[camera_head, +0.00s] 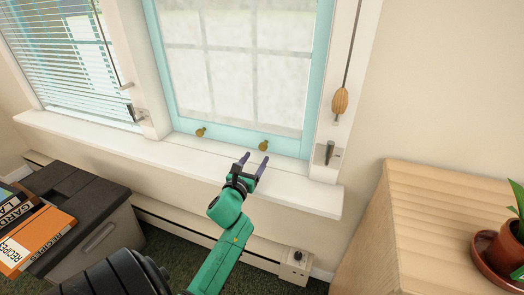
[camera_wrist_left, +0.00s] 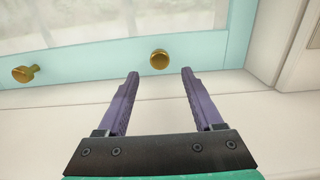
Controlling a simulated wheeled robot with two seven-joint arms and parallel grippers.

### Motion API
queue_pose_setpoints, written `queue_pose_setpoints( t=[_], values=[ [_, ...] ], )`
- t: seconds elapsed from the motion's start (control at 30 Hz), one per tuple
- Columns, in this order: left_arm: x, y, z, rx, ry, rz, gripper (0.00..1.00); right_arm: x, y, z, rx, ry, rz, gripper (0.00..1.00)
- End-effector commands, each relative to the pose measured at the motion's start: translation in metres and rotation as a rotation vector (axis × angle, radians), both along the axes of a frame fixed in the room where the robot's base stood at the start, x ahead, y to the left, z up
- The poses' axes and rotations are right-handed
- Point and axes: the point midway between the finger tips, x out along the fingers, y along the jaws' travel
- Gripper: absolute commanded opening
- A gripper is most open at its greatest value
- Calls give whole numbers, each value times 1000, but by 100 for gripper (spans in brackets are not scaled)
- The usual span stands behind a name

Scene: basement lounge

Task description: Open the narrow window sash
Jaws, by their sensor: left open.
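The narrow window sash (camera_head: 236,131) has a light teal frame and looks down against the white sill (camera_head: 185,145). Two small brass knobs sit on its bottom rail: a left knob (camera_head: 201,132) and a right knob (camera_head: 263,145). In the left wrist view the right knob (camera_wrist_left: 159,59) is just beyond and between the fingertips, and the left knob (camera_wrist_left: 25,73) is off to the left. My left gripper (camera_head: 255,160) is open and empty over the sill, its purple fingers pointing at the right knob, apart from it. My right gripper is not in view.
A metal latch (camera_head: 325,153) is on the white frame at the right, below a wooden cord pull (camera_head: 340,101). A wooden cabinet (camera_head: 440,215) with a potted plant stands at right. A dark-lidded box (camera_head: 80,195) with books stands at left. The sill is clear.

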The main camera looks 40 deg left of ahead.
Motion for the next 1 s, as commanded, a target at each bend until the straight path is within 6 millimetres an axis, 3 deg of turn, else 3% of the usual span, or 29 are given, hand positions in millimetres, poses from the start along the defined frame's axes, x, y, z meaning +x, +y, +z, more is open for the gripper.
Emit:
queue_pose_setpoints(
  t=[0.1,0.23,0.57,0.73,0.77,1.0],
  values=[
    [29,11,0,1,-3,1,68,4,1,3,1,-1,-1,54],
    [50,18,-1,0,-1,1,68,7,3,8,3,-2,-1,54],
    [58,21,0,0,1,1,68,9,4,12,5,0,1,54],
    [58,20,0,-1,0,0,7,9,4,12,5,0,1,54],
    [58,20,0,-1,0,0,0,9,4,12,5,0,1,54],
    [58,20,0,-1,0,0,0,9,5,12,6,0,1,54]
  ],
)
